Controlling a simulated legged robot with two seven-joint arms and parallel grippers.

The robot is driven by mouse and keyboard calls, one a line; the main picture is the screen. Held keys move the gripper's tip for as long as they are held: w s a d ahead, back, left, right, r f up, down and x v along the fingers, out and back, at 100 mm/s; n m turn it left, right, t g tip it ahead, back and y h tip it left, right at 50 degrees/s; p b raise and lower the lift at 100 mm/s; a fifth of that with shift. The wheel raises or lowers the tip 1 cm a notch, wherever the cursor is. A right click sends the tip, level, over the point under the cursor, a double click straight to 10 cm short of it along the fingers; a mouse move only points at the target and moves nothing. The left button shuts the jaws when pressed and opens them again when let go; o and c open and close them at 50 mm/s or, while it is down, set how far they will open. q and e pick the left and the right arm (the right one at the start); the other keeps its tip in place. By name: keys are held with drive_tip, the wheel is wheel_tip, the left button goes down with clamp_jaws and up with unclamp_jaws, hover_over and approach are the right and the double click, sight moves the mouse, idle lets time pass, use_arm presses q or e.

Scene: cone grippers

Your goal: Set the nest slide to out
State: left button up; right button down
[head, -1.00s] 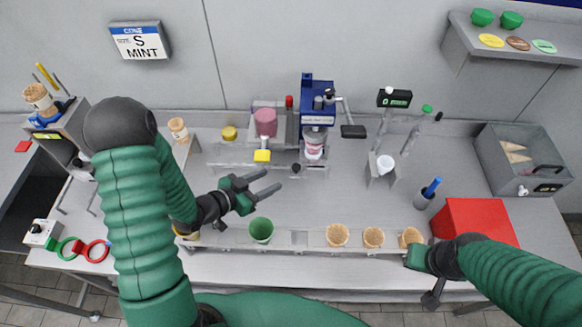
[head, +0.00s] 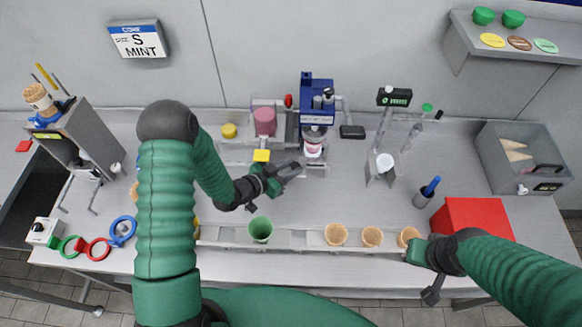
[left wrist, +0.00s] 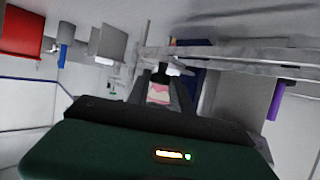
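The nest slide appears to be the low grey rail assembly (head: 232,166) in front of the blue machine (head: 317,100). A pink-and-white cup (head: 313,148) sits under the machine and also shows in the left wrist view (left wrist: 158,95). My left gripper (head: 296,170) is at the right part of the rail, just below and left of the cup. Its fingers are apart. In the left wrist view a small black knob (left wrist: 160,77) shows between the fingers; I cannot tell whether they touch it. In the head view the gripper hides the knob. My right gripper (head: 410,252) is beside the rightmost cone; its fingers are unclear.
A front rack (head: 290,240) holds a green cup (head: 260,229) and several cones (head: 373,237). A red box (head: 474,219) stands at the right. A white cup on a stand (head: 384,164) is right of the machine. The counter between rack and machine is mostly clear.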

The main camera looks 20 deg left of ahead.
use_arm(q)
clamp_jaws()
drive_tip(key=shift+a+r, duration=0.1)
idle(0.9)
